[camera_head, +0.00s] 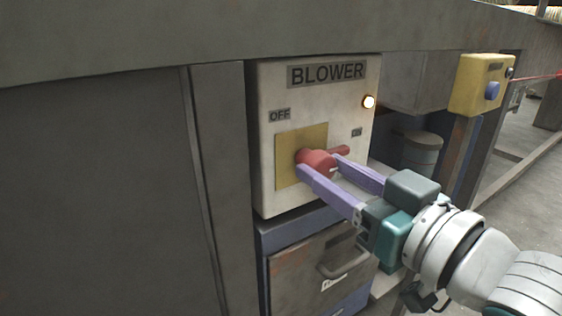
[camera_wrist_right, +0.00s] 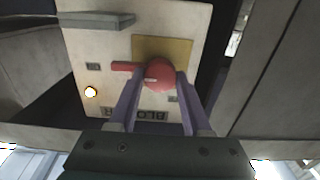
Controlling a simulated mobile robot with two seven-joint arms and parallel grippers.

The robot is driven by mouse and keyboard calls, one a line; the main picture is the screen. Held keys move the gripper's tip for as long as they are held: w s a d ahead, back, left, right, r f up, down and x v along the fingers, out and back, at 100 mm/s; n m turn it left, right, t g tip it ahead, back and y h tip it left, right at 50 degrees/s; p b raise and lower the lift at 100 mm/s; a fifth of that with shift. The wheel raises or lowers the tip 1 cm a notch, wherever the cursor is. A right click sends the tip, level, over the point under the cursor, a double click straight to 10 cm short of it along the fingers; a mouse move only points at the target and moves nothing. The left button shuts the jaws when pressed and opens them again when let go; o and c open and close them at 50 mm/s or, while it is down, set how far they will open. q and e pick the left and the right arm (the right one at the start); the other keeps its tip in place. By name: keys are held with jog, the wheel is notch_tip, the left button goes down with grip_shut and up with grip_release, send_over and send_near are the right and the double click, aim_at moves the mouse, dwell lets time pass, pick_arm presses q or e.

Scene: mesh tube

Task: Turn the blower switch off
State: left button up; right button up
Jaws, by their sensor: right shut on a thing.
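The blower switch (camera_head: 316,160) is a red round knob with a bar handle, on a yellow plate (camera_head: 287,172) of a white box (camera_head: 318,84) marked BLOWER. Its handle (camera_head: 340,150) points right, toward the small label (camera_head: 357,132) on the right and away from the OFF label (camera_head: 279,114). My right gripper (camera_head: 320,166) has its purple fingers on either side of the knob, shut on it. In the right wrist view the red knob (camera_wrist_right: 160,74) sits between the fingertips, and the handle (camera_wrist_right: 127,66) points left. My left gripper is out of view.
A lit lamp (camera_head: 368,101) is on the box's upper right. Below is a drawer (camera_head: 300,275) with a handle. A yellow box with a blue button (camera_head: 492,91) stands at the right. A dark beam (camera_head: 200,42) runs above.

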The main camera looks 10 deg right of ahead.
grip_shut()
jog(key=n+p, duration=0.2)
jog(key=n, duration=0.1)
jog(key=shift+r+n, duration=0.15)
jog(key=shift+n, duration=0.15)
jog(key=n+p, duration=0.1)
jog(key=n, duration=0.2)
jog(key=shift+n, duration=0.3)
jog(key=n, duration=0.5)
jog(key=shift+a, duration=0.1)
jog(key=n, duration=0.5)
jog(key=shift+f+n, duration=0.2)
jog(key=shift+n, duration=0.2)
jog(key=o, duration=0.7)
grip_release()
